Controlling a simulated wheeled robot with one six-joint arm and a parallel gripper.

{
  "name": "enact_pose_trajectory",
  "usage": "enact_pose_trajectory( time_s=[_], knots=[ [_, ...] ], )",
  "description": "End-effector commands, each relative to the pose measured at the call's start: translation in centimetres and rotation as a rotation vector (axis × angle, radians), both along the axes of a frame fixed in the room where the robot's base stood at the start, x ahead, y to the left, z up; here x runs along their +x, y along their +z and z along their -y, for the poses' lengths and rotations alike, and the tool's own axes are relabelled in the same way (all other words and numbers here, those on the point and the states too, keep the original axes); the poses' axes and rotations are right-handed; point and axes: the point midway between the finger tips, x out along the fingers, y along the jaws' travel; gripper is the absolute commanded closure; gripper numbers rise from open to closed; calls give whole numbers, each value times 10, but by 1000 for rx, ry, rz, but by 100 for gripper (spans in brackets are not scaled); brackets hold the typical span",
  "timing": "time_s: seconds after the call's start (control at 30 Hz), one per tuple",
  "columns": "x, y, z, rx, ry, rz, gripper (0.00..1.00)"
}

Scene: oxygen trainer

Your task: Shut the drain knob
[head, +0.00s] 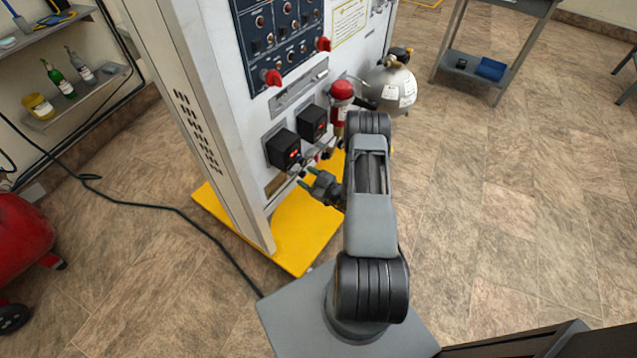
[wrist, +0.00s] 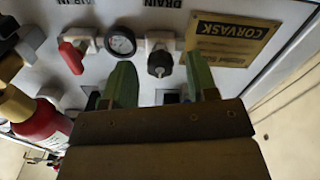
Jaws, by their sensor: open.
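The drain knob (wrist: 159,63) is a small black knob on a pale mount, by the upside-down DRAIN label (wrist: 165,3) in the wrist view. My gripper (wrist: 158,72) is open, one green finger on each side of the knob in the picture. The fingers look apart from the knob; I cannot tell how far the tips are from it in depth. In the head view my gripper (head: 312,181) is at the lower front of the white panel (head: 262,112). I cannot make out the drain knob there.
In the wrist view a round gauge (wrist: 120,42) and a red lever (wrist: 72,56) lie left of the knob, and a yellow CORVASK plate (wrist: 230,42) lies right. Two black boxes (head: 284,149) jut out above my gripper. A grey tank (head: 391,88) stands behind my arm.

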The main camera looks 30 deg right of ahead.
Motion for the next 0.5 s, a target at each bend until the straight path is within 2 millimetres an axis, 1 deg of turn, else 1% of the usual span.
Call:
enact_pose_trajectory(
  time_s=[0.17, 0.3, 0.5],
  knots=[
    [-25, 0, 13, 3, -7, -3, 47],
    [-53, 1, 25, 3, -7, -3, 47],
    [-87, 0, 41, 3, -6, -2, 47]
  ],
)
